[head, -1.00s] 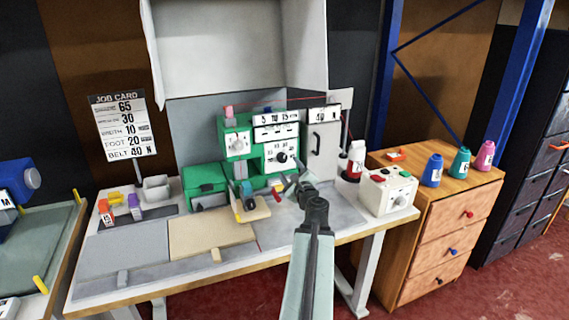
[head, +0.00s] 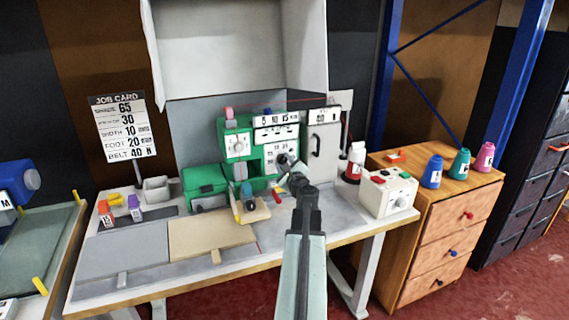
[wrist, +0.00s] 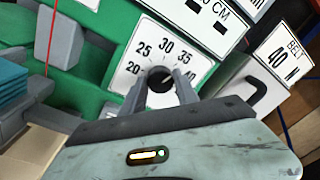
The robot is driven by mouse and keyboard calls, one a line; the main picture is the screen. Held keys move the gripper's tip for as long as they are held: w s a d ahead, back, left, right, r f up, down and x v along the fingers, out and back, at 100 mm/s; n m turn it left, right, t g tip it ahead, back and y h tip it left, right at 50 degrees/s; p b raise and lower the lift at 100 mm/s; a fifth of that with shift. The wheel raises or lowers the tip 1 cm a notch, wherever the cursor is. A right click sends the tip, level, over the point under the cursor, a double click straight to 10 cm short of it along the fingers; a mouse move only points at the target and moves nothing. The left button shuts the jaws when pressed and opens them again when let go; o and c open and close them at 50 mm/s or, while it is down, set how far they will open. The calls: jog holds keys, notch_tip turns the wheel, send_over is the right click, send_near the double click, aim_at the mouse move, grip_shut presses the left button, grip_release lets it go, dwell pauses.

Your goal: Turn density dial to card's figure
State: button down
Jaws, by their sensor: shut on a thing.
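The dial (wrist: 160,96) is a dark round knob on a white scale plate (wrist: 172,40) marked 20, 25, 30, 35 and 40, on the green machine (head: 205,179). My gripper (wrist: 161,84) is shut on the dial, one grey finger on each side. It also reaches the dial in the head view (head: 287,163). The fingers hide part of the knob, and I cannot tell which figure it points at. The job card (head: 124,127) stands upright at the left of the bench with 65, 30, 10, 20 and 40; its row names are mostly too small to read.
A label reading BELT 40 N (wrist: 284,58) sits right of the dial, above a dark handle (head: 316,145) on a grey box. A white control box (head: 386,194) stands at the bench's right. Coloured bottles (head: 432,172) stand on the wooden drawers (head: 440,240).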

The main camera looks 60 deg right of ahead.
jog(key=shift+s+f+n+b, duration=0.15)
jog(key=shift+n+b, duration=0.2)
jog(key=shift+n, duration=1.35)
jog(key=shift+a+n+b, duration=0.1)
jog(key=shift+n+b, duration=0.25)
jog(key=shift+n, duration=1.85)
jog(key=c, duration=0.9)
grip_release()
